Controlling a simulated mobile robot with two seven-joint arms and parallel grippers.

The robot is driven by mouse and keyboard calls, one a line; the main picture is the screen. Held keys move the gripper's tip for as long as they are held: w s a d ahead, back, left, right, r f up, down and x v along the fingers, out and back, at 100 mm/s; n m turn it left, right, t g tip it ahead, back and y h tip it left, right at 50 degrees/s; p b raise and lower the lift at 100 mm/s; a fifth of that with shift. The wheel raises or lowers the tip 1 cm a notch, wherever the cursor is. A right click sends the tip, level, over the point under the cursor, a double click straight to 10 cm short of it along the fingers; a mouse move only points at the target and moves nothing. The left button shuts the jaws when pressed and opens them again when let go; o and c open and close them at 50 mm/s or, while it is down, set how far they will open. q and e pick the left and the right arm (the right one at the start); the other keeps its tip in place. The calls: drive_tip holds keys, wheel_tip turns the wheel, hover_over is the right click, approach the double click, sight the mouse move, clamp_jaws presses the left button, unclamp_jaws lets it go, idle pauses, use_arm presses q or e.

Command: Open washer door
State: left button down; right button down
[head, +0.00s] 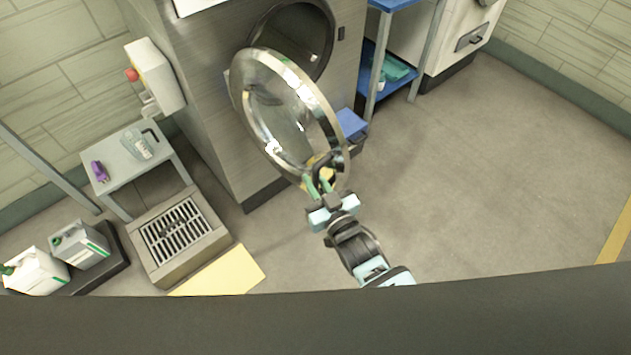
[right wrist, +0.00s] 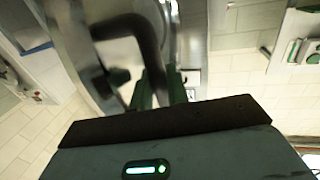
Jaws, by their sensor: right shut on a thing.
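The washer (head: 210,110) is a large grey metal machine at the top centre of the head view. Its round door (head: 285,110), a chrome ring with a glass middle, stands swung out from the dark round opening (head: 303,35). My right gripper (head: 318,180) is at the door's lower right rim, shut on the dark door handle (head: 338,160). In the right wrist view the curved black handle (right wrist: 140,30) runs down to the green fingers (right wrist: 160,90). The fingertips are partly hidden. My left gripper is not in view.
A blue-shelved rack (head: 385,75) stands right of the washer. At left are a small table (head: 125,180), a floor drain box (head: 165,255) and white canisters (head: 80,245). A yellow mat (head: 225,275) lies near the drain. The floor (head: 480,170) at right is clear.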

drive_tip(key=shift+s+a, duration=0.1)
drive_tip(key=shift+a, duration=0.1)
idle(0.4)
drive_tip(key=c, duration=1.7)
unclamp_jaws()
drive_tip(key=v, duration=0.8)
